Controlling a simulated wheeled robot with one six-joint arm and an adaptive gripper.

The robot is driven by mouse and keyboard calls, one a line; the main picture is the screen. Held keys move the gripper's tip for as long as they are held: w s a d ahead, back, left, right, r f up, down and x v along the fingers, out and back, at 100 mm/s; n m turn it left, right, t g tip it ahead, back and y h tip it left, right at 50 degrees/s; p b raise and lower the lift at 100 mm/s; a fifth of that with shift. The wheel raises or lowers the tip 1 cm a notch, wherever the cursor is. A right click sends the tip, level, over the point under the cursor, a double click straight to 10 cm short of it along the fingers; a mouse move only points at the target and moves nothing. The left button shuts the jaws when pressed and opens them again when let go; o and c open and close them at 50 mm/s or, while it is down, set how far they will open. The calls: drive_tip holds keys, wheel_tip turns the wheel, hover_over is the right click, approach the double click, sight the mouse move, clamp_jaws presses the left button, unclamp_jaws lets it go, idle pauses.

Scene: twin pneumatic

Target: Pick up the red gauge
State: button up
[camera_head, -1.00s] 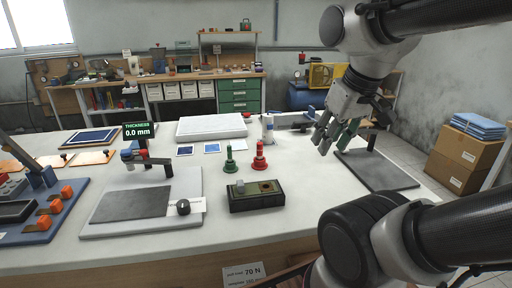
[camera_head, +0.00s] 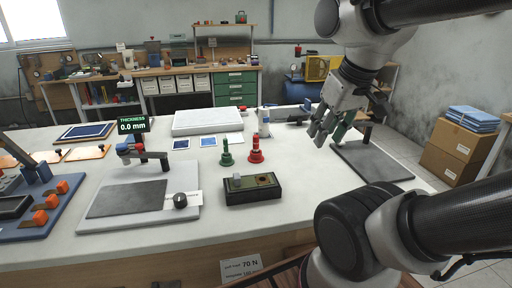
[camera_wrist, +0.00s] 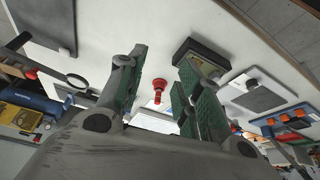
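The red gauge (camera_head: 256,151) stands upright on the white table, just right of a similar green gauge (camera_head: 227,153). In the wrist view the red gauge (camera_wrist: 159,84) shows between the two fingers, some way beyond them and apart from them. My gripper (camera_head: 318,134) hangs above the table to the right of the red gauge in the head view. In the wrist view my gripper (camera_wrist: 160,90) has its green-padded fingers spread wide, with nothing between the pads. The green gauge is not clearly seen in the wrist view, likely behind a finger.
A dark block with a round recess (camera_head: 253,190) sits in front of the gauges. A white bottle (camera_head: 264,122) stands behind the red gauge. A grey plate (camera_head: 371,161) lies at right, and a thickness stand (camera_head: 137,207) at left. The table front is clear.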

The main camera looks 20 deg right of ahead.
drive_tip(key=shift+o, duration=0.2)
drive_tip(key=shift+o, duration=0.8)
drive_tip(key=n+y, duration=0.2)
drive_tip(key=n, duration=0.3)
hover_over(257, 136)
drive_tip(key=s+d, duration=0.1)
drive_tip(key=s, duration=0.2)
wheel_tip(257, 136, down, 7)
drive_tip(key=x, duration=0.8)
drive_tip(key=shift+w+d, duration=0.1)
clamp_jaws()
